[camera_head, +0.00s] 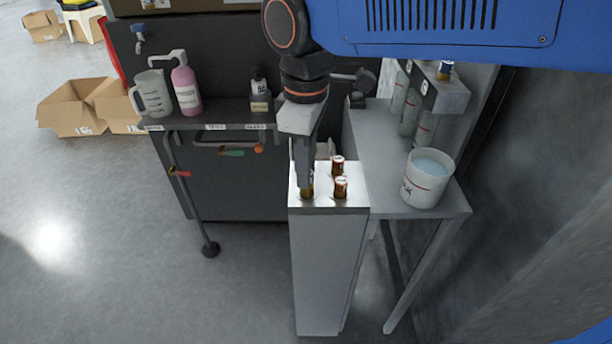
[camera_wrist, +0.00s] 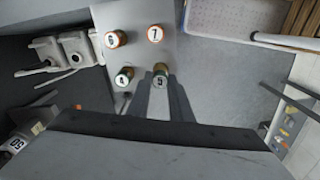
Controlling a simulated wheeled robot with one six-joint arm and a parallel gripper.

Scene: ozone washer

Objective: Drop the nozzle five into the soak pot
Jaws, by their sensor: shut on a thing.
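Nozzle five (camera_wrist: 160,79), with a 5 on its round white top, is between the fingertips of my gripper (camera_wrist: 160,90) in the wrist view. My gripper (camera_head: 305,180) reaches down to the top of the narrow metal stand (camera_head: 325,260) in the head view and is shut on nozzle five (camera_head: 308,193). I cannot tell whether the nozzle is seated in the stand or slightly lifted. The soak pot (camera_head: 420,193) is white, open-topped and filled with bluish liquid. It stands upright on the grey bench (camera_head: 385,165) to the right of the stand.
Nozzles four (camera_wrist: 124,76), six (camera_wrist: 115,39) and seven (camera_wrist: 155,34) stand close beside nozzle five. A pitcher (camera_head: 152,94) and a pink bottle (camera_head: 186,90) sit on the dark shelf at left. A dispenser (camera_head: 440,93) overhangs the bench behind the pot. Open floor lies front left.

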